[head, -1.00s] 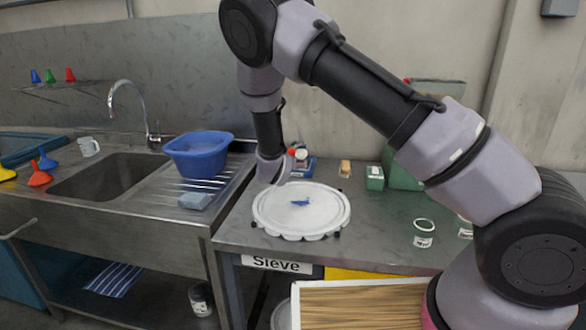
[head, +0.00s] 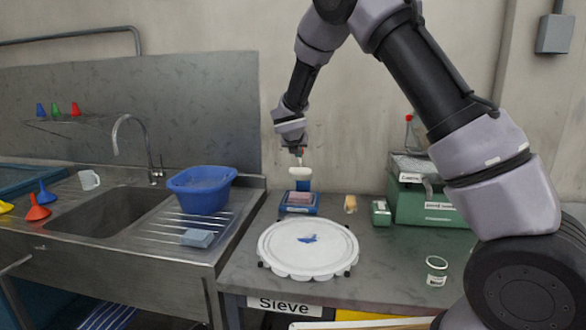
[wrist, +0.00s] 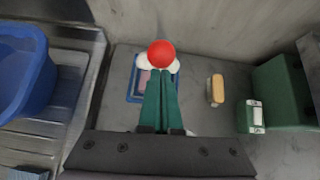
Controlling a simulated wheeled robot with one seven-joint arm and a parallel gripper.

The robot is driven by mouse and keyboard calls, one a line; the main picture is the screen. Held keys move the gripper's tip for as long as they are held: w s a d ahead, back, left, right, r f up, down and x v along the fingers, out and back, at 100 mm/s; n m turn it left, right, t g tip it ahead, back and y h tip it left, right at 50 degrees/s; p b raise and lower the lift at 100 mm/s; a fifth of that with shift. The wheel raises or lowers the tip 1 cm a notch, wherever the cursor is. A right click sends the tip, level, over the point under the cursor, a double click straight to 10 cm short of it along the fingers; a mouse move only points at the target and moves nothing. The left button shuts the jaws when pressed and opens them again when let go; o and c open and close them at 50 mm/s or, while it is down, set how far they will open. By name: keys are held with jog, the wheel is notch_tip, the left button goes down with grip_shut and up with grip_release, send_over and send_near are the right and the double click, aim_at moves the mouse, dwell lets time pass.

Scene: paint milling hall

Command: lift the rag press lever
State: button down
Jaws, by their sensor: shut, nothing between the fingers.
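The rag press (head: 300,207) has a blue base with a pink pad in it, and stands at the back of the metal bench. A white part (head: 300,173) stands above its base. In the wrist view, its red ball knob (wrist: 161,53) shows at the fingertips, with white behind it and the blue base (wrist: 132,92) below. My gripper (head: 298,154) is above the press, pointing down. Its green fingers (wrist: 161,74) are together and empty, right by the knob. I cannot tell whether they touch it. The fingers hide part of the press.
A round white sieve (head: 308,248) lies in front of the press. A blue basin (head: 202,190) stands left on the drainboard. A brush-like tan block (head: 350,204), a small green box (head: 381,213) and a larger green case (head: 425,205) stand right. The wall is close behind.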

jog(key=w+r, duration=0.1)
jog(key=w, duration=0.1)
jog(key=w+d+r, duration=0.1)
jog(key=w+r, duration=0.2)
jog(key=w, duration=0.1)
jog(key=shift+w+d+r, duration=0.15)
jog(key=shift+d+r, duration=0.05)
jog(key=shift+r, duration=0.15)
jog(key=w+d+r, duration=0.1)
jog(key=w+r, duration=0.1)
jog(key=w, duration=0.6)
jog(key=shift+w+d+r, duration=0.15)
jog(key=shift+w+d, duration=0.25)
jog(key=shift+d, duration=0.1)
jog(key=v, duration=1.1)
jog(key=shift+a+r, duration=0.2)
jog(key=shift+a, duration=0.1)
